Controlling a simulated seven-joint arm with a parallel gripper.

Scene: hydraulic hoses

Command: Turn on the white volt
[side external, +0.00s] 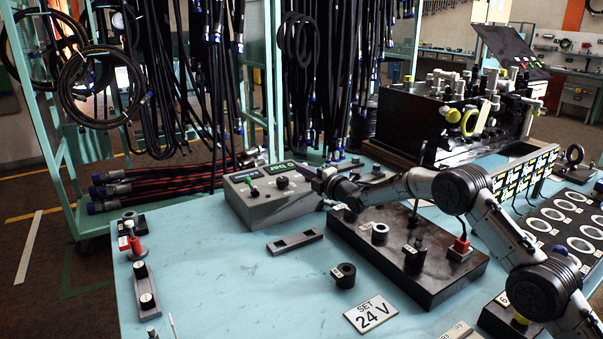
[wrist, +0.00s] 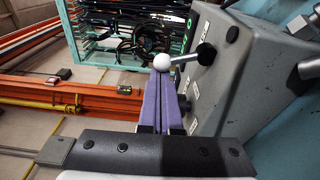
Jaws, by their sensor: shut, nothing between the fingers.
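A grey control box (side external: 270,195) with a green display (side external: 270,171) stands on the blue table. In the wrist view, the sloping face of the box (wrist: 235,75) is at the right. A lever with a white ball tip (wrist: 162,62) sticks out from it to the left. My gripper (wrist: 158,76) has purple fingers, which are shut together and empty. Their tips are at the white ball, overlapping its lower edge in the picture; I cannot tell if they touch it. In the side view, my gripper (side external: 318,180) is at the right end of the box, and the white tip is not clearly visible.
A black base plate (side external: 400,260) with several round parts lies below my arm. A sign reading "SET 24 V" (side external: 371,313) lies at the front. A dark knob (side external: 282,182) is on the box. Hoses hang from the green rack (side external: 262,90) behind. The table's left middle is mostly clear.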

